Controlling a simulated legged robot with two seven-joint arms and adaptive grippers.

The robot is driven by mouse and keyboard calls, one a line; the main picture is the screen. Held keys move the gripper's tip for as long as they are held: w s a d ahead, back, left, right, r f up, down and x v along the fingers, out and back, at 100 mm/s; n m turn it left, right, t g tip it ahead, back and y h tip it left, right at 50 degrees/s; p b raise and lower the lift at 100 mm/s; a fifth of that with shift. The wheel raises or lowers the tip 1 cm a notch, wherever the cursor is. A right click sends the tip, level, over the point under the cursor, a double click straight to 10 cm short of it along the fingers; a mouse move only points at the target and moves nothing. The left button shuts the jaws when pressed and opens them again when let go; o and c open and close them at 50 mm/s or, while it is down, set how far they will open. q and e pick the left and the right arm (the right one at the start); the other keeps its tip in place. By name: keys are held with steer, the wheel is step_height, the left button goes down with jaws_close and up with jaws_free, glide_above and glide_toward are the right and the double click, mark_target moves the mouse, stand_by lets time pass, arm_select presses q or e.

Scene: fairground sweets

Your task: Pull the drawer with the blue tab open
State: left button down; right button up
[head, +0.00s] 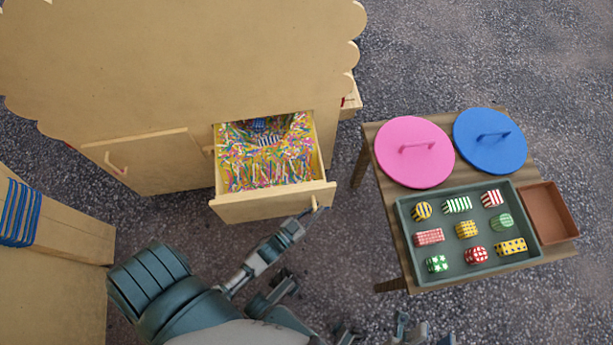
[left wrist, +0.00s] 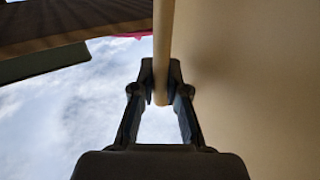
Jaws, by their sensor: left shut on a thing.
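A pale wooden drawer (head: 270,204) sticks well out of the cabinet, and colourful sprinkles (head: 250,168) fill it. Its handle (head: 314,202) is at the right end of the front. My left gripper (head: 308,211) is at this handle. In the left wrist view the fingers (left wrist: 161,88) are shut on a pale round bar (left wrist: 164,60), beside a plain wooden panel (left wrist: 260,90). I cannot make out a blue tab on the drawer. Parts of my right gripper (head: 404,326) show at the bottom edge, too cut off to read.
Left of the drawer is a cabinet door (head: 150,163) with its own handle. A table on the right holds a pink lid (head: 400,165), a blue lid (head: 480,155), a tray (head: 468,276) of several sweets and a brown box (head: 572,232). Bare ground separates drawer and table.

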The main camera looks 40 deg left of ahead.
arm_select(q)
steer(key=s+d+p, duration=0.1)
steer(key=s+d, duration=0.3)
steer(key=d, duration=0.1)
steer(key=shift+r, duration=0.2)
arm_select(e)
steer(key=shift+w+a+f+n+g+y, duration=0.25)
steer(key=shift+w+n+g+y, duration=0.1)
steer(key=shift+w+g, duration=0.3)
steer(key=shift+w+a+f+n+g+y, duration=0.2)
steer(key=shift+w+n+g+y, duration=0.1)
steer(key=shift+w+g, duration=0.3)
steer(key=shift+w+a+f+n+g+y, duration=0.15)
steer(key=shift+w+f+n+g+y, duration=0.2)
steer(key=shift+w, duration=0.45)
steer(key=shift+r, duration=0.1)
arm_select(q)
steer(key=c, duration=1.2)
jaws_free()
steer(key=shift+c, duration=0.2)
steer(key=shift+o, duration=0.3)
steer(key=shift+a+f, duration=0.1)
arm_select(e)
steer(key=shift+a, duration=0.2)
arm_select(q)
steer(key=shift+s, duration=0.1)
